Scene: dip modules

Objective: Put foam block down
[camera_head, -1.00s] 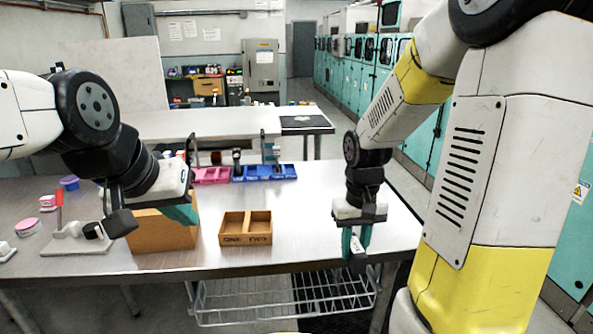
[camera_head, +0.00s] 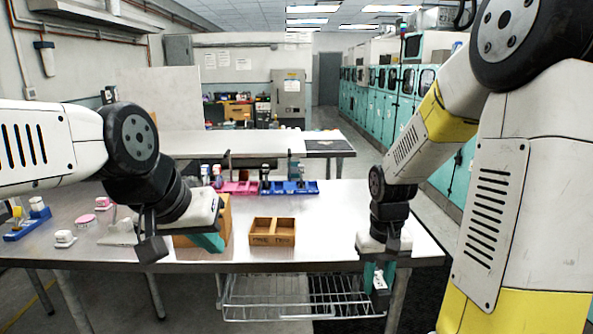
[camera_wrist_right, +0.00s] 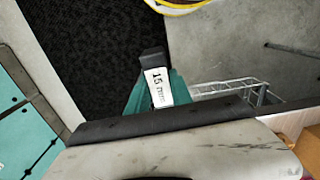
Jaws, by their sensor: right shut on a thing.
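The foam block (camera_wrist_right: 157,85) shows in the right wrist view as a small piece with a white face marked "15 mm" and a dark end. My right gripper (camera_head: 379,278) is shut on it, with teal fingers on either side. In the head view the block (camera_head: 380,297) hangs low, in front of the table's front edge. The right wrist view shows floor and a dark mat beneath it. My left gripper (camera_head: 207,242) hangs over the left part of the table, by a brown box (camera_head: 224,222). Its finger gap is hidden, and I see nothing held in it.
A two-compartment wooden tray (camera_head: 272,239) stands near the front of the metal table (camera_head: 325,225). Pink (camera_head: 240,188) and blue bins (camera_head: 290,188) stand behind. Small items lie at left. A wire shelf (camera_head: 295,300) is below. Clear tabletop lies right of the tray.

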